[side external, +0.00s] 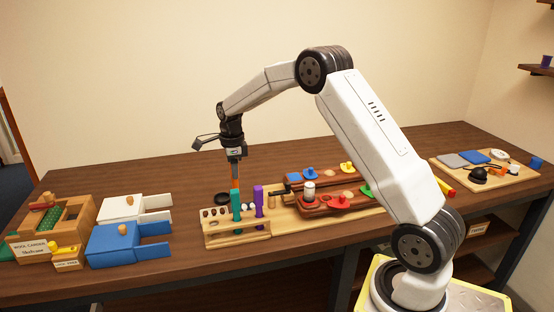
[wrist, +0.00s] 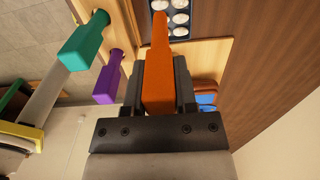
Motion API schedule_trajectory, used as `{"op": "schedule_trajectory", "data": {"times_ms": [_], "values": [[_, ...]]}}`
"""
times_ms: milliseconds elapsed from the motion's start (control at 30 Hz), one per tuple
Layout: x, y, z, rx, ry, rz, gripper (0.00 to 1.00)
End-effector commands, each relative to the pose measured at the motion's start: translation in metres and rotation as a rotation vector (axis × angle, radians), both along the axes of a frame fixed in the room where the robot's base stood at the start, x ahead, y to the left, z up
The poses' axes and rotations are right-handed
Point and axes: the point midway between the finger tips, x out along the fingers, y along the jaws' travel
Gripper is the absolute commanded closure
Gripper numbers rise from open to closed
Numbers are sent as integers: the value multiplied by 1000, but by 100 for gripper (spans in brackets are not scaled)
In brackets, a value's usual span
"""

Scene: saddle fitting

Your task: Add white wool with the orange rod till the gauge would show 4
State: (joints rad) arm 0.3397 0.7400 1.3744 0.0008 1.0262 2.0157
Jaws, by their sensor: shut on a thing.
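My gripper (side external: 236,153) is shut on the orange rod (side external: 235,173), which hangs down from it above the back of the wooden rack (side external: 240,238). In the wrist view the orange rod (wrist: 161,62) runs up between the jaws of my gripper (wrist: 160,85). Several white round pieces (wrist: 180,4) lie in a dark holder at the top of that view; I cannot tell if they are the white wool. A white box (side external: 120,208) with an open drawer stands at the left. I cannot make out a gauge reading.
A teal tool (side external: 236,204) and a purple tool (side external: 258,200) stand in the rack. A blue box (side external: 115,245) and a wooden box (side external: 65,215) stand left. A board (side external: 515,178) with small items lies far right.

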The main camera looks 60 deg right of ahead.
Motion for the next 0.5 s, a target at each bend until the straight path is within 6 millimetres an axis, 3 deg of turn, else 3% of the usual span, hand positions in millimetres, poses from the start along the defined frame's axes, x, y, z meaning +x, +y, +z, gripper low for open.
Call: {"op": "schedule_trajectory", "data": {"times_ms": [500], "values": [[0,0,-30,0,0,0,100]]}}
